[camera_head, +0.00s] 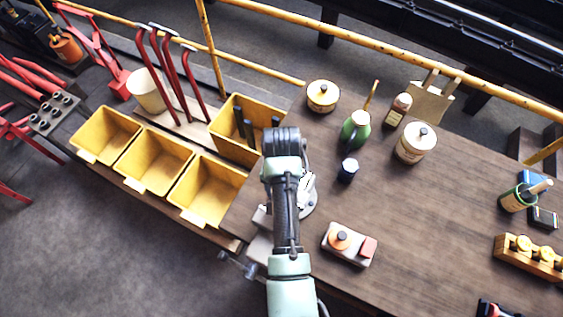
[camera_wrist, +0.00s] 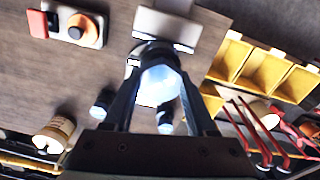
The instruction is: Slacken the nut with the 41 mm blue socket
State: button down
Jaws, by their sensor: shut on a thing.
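My gripper (camera_wrist: 160,88) points down over the near left part of the bench. Its two dark fingers are shut on a pale blue, faceted piece (camera_wrist: 161,80), which looks like a socket; I cannot read a size on it. Past it is a dark round part near the grey vise-like fixture (camera_head: 309,197). I cannot tell whether they touch, and the nut cannot be made out. In the head view my arm hides the fingers and the held piece. A separate dark blue socket-like cylinder (camera_head: 348,171) stands on the bench right of the fixture.
A control box with an orange button (camera_head: 349,245) is near the bench's front edge. A green bottle (camera_head: 355,132) and cans (camera_head: 416,142) stand behind. Yellow bins (camera_head: 207,187) and red-handled tools (camera_head: 170,72) are left. The bench's right middle is clear.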

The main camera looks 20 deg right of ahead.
jog(key=shift+n, duration=0.4)
jog(key=n, duration=0.3)
jog(key=shift+n, duration=0.4)
jog(key=shift+n, duration=0.5)
jog(key=shift+m, duration=0.4)
jog(key=shift+w+r, duration=0.1)
jog(key=shift+r, duration=2.05)
